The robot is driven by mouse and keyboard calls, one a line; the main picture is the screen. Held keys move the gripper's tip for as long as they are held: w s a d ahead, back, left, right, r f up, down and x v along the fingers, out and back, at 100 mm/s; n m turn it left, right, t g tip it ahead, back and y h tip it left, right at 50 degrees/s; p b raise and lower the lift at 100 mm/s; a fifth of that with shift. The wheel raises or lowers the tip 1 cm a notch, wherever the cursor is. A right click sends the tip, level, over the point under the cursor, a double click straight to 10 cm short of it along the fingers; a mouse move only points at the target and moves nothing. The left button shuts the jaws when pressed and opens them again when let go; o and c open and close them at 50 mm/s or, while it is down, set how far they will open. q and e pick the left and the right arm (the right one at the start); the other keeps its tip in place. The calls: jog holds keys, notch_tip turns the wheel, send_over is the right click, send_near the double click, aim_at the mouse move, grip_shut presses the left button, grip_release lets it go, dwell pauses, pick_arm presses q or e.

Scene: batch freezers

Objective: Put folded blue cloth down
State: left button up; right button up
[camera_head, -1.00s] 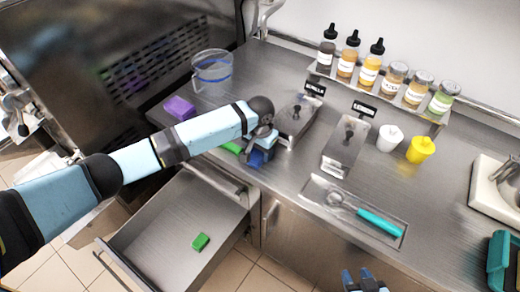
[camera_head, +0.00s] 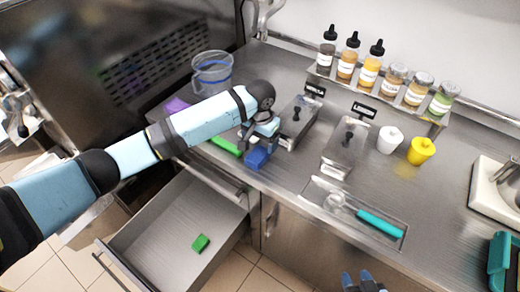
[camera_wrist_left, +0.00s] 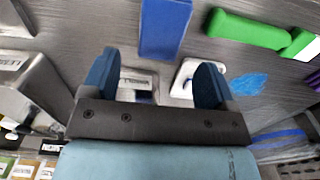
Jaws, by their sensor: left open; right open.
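The folded blue cloth (camera_head: 256,158) lies flat on the steel counter near its front edge. It also shows at the top of the left wrist view (camera_wrist_left: 165,28) as a plain blue block. My left gripper (camera_head: 261,133) is open just above and behind the cloth, apart from it. In the left wrist view its two blue fingers (camera_wrist_left: 155,78) are spread with nothing between them. My right gripper (camera_head: 362,284) is only partly in view at the bottom edge, open and empty.
A green item (camera_head: 225,146) lies left of the cloth, with a purple block (camera_head: 177,105) and clear bucket (camera_head: 211,72) beyond. Lidded steel wells (camera_head: 345,148) stand to the right.

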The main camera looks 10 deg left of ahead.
aim_at(260, 152)
pick_arm(q)
notch_tip(260, 152, up, 7)
dwell(0.3)
jog(key=shift+f, duration=0.15)
